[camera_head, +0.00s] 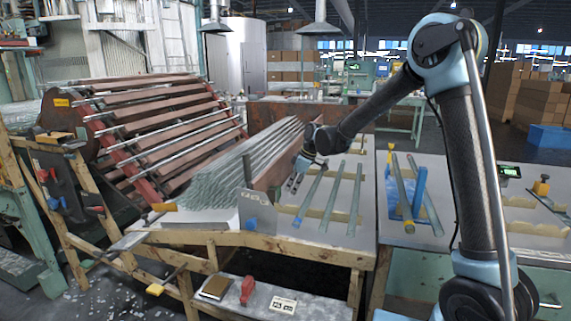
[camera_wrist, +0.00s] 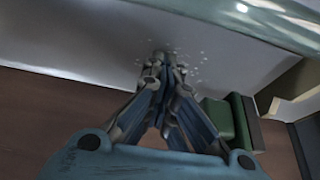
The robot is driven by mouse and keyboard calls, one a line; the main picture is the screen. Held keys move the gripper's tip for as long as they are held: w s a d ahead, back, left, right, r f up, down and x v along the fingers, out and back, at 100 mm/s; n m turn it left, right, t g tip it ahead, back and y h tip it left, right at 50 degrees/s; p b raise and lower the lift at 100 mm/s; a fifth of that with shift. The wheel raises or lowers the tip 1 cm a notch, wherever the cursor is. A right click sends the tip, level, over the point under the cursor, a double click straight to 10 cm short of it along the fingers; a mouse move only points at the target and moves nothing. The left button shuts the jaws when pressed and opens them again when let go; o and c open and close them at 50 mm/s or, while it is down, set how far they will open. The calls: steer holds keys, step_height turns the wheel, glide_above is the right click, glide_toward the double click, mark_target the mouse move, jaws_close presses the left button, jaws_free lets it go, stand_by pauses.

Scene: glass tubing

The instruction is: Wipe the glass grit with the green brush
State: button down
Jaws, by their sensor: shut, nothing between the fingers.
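My gripper (camera_head: 296,184) is over the grey table, just right of the stacked glass tubes. In the wrist view its fingertips (camera_wrist: 164,62) are together with nothing between them. White specks of glass grit (camera_wrist: 196,66) lie scattered on the grey surface around the fingertips. A dark green block (camera_wrist: 228,121), which looks like the green brush, lies to the right of the fingers, partly hidden by my gripper. I cannot make out the brush or the grit in the head view.
A large glass tube (camera_wrist: 230,14) crosses the top of the wrist view. Loose tubes (camera_head: 333,198) lie on supports right of my gripper. A stack of tubes (camera_head: 225,180) and an upright grey plate (camera_head: 257,210) stand to its left. A second table (camera_head: 455,215) is at right.

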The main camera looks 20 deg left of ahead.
steer(key=shift+a+f, duration=0.1)
steer(key=shift+a, duration=0.9)
steer(key=shift+w+d, duration=0.15)
steer(key=shift+w, duration=0.25)
steer(key=shift+w+d, duration=0.15)
steer(key=shift+w, duration=0.45)
steer(key=shift+s+d, duration=0.1)
steer(key=shift+s, duration=0.25)
steer(key=shift+s+d, duration=0.1)
steer(key=shift+d, duration=0.15)
steer(key=d, duration=0.2)
steer(key=shift+w+d, duration=0.2)
steer(key=shift+d, duration=0.15)
steer(key=shift+w+d+r, duration=0.1)
steer(key=shift+w+r, duration=0.05)
steer(key=shift+r, duration=0.1)
step_height(320, 180, up, 12)
steer(key=shift+f, duration=0.25)
